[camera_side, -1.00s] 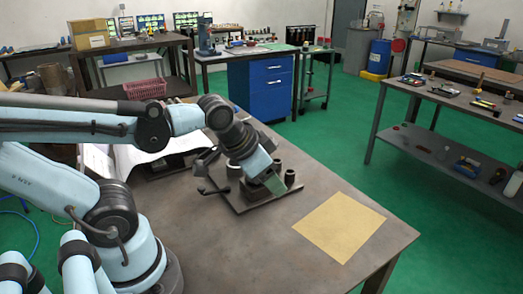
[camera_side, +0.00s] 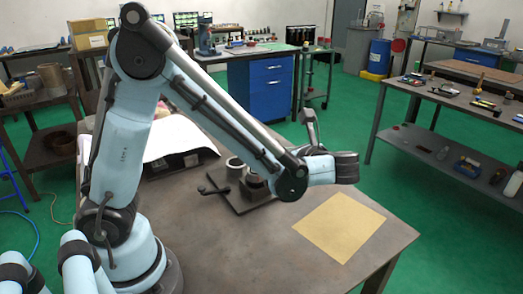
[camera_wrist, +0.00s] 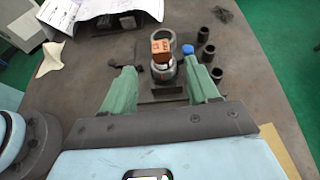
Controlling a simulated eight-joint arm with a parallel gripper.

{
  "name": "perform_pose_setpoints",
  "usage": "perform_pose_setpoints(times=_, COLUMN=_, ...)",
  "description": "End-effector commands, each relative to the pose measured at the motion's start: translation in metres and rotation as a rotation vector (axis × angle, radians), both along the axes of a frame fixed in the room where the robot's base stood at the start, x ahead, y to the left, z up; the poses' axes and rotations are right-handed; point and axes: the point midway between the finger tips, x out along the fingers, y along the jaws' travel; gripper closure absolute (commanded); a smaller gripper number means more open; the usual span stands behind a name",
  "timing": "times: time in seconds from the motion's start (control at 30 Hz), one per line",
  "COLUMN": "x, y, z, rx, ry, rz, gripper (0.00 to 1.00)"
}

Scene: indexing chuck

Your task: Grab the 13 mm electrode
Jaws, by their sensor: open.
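In the wrist view an orange-brown block (camera_wrist: 161,47) with small, unreadable marks sits at a round grey holder (camera_wrist: 163,68); it looks like an electrode, but I cannot read its size. My gripper (camera_wrist: 160,66) has two green fingers spread wide, open and empty. The block and holder appear between the fingertips, with no contact visible. A blue round cap (camera_wrist: 188,50) shows beside the right fingertip. In the side view the dark base plate (camera_side: 222,198) and a grey ring-shaped part (camera_side: 235,166) are partly behind my arm; the fingers are not clear there.
Several dark cylindrical cups (camera_wrist: 208,53) stand to the right of the holder. A tan sheet (camera_side: 340,226) lies flat on the table's right part. White paper (camera_side: 170,140) lies at the back left. The table front is clear.

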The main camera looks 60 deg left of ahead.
Motion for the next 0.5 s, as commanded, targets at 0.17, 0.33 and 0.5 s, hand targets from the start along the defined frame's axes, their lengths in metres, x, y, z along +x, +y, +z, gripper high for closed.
perform_pose_setpoints(times=0.17, x=0.000, y=0.007, z=-0.004, rx=0.029, ry=0.031, rz=0.002, gripper=0.40)
perform_pose_setpoints(times=0.33, x=-0.002, y=0.034, z=-0.015, rx=0.027, ry=0.030, rz=0.004, gripper=0.40)
perform_pose_setpoints(times=0.5, x=-0.002, y=0.055, z=-0.024, rx=0.026, ry=0.029, rz=0.002, gripper=0.40)
